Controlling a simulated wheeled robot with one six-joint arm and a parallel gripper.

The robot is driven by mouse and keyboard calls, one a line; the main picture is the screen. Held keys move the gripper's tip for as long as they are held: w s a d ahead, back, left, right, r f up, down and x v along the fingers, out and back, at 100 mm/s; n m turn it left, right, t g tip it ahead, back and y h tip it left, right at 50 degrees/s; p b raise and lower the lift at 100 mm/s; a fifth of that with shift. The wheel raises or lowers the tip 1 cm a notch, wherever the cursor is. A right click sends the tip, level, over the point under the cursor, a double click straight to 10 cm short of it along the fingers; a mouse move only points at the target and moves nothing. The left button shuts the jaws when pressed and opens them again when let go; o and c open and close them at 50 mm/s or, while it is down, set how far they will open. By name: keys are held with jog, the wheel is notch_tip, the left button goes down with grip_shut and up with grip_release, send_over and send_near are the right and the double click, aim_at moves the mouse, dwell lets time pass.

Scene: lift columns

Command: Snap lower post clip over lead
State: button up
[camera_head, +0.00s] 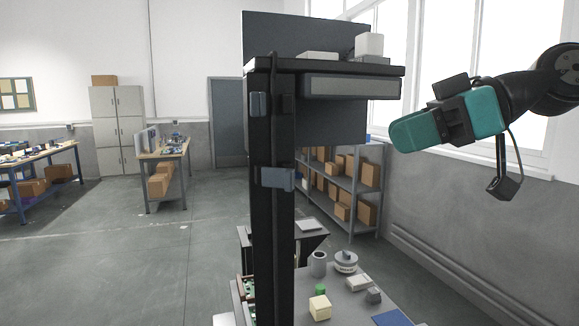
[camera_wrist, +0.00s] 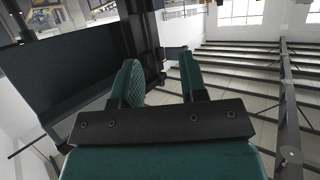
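A tall black post (camera_head: 262,225) stands in the middle of the head view. A dark lead (camera_head: 273,138) runs down its face from the desk top. The lower post clip (camera_head: 277,179), a blue-grey block, sits on the post across the lead's line; I cannot tell whether it is closed. A smaller upper clip (camera_head: 257,105) sits higher up. My teal gripper (camera_head: 394,137) is well to the right of the post, above the lower clip's height, and touches nothing. In the wrist view its two fingers (camera_wrist: 163,76) are apart and empty, with a dark upright column (camera_wrist: 142,35) beyond them.
A raised dark desk top (camera_head: 330,67) with a drawer overhangs the post and carries white boxes. A grey bench (camera_head: 345,306) below holds several small items. Shelving (camera_head: 340,180) with cartons stands behind. Open air lies between my gripper and the post.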

aim_at(293, 174)
jog(key=b+x, duration=0.3)
jog(key=x, duration=1.4)
jog(key=shift+f, duration=0.25)
jog(key=shift+b, duration=0.3)
jog(key=shift+c, duration=0.4)
